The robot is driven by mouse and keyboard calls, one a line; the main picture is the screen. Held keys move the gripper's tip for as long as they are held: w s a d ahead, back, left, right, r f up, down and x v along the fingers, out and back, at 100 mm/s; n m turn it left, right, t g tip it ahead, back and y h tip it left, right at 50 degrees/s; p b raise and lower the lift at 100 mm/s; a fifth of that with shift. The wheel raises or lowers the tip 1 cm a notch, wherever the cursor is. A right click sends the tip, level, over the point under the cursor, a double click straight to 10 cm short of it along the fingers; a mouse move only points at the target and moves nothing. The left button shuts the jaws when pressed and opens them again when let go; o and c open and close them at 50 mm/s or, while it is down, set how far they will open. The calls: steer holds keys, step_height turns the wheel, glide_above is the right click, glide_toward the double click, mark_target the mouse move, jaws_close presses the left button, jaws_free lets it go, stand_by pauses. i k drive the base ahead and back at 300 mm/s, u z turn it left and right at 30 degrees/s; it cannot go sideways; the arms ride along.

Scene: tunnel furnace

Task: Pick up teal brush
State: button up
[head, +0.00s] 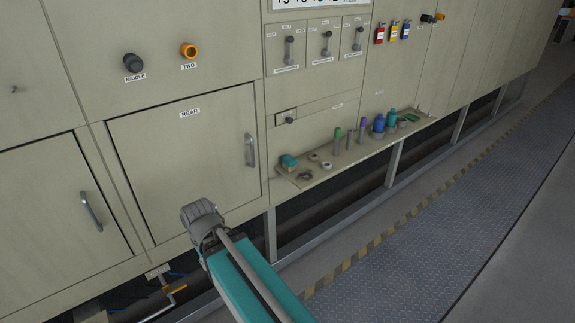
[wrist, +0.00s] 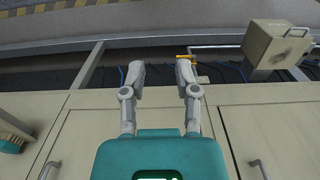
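The teal brush (head: 289,161) lies at the left end of the narrow shelf on the furnace front in the head view. In the wrist view the brush (wrist: 14,132) is at the left edge, partly cut off, with its teal top and pale bristles showing. My gripper (wrist: 159,75) is open and empty in the wrist view, its two grey fingers apart. The brush is well to the left of the fingers and not touched. In the head view my arm comes up from the bottom, left of and below the shelf; the fingers cannot be made out there.
The shelf (head: 330,172) also bears small ring-like parts, several upright tools and blue bottles (head: 379,124) to the right of the brush. The rear door (head: 185,160) with its handle (head: 250,150) is left of the shelf. A beige box (wrist: 276,46) shows in the wrist view.

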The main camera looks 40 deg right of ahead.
mark_target(289, 163)
steer(key=z, duration=0.9)
steer(key=k, duration=0.95)
steer(key=u, duration=0.25)
steer(key=i, duration=0.85)
steer(key=u, duration=0.05)
